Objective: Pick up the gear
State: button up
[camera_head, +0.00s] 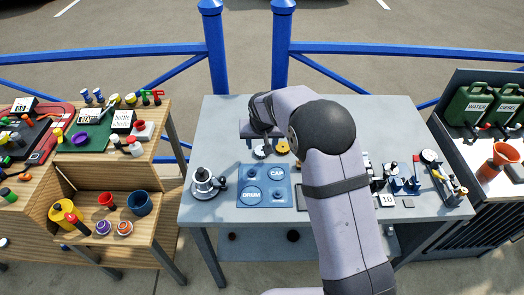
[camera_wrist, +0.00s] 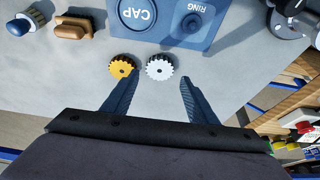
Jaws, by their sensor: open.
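Two toothed gears lie flat on the grey table, side by side with a narrow gap. The yellow gear (camera_wrist: 122,66) is on the left in the wrist view, and the white gear (camera_wrist: 160,67) is just right of it. In the head view the white gear (camera_head: 261,151) and the yellow gear (camera_head: 281,147) show beside my arm. My gripper (camera_wrist: 161,77) is open and empty. In the wrist view the white gear appears between and just beyond the fingertips; the left fingertip is close to the yellow gear. I cannot tell the fingertips' height above the table.
A blue tray (camera_head: 264,197) marked CAP and DRUM lies near the gears. A silver winch-like part (camera_head: 204,184) stands left of it. Brown and blue-white pieces (camera_wrist: 72,27) lie at the wrist view's upper left. Small parts crowd the table's right side.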

aim_at(262, 152)
jog(key=shift+p+x, duration=1.2)
jog(key=shift+x, duration=1.3)
jog(key=shift+s, duration=0.1)
jog(key=c, duration=1)
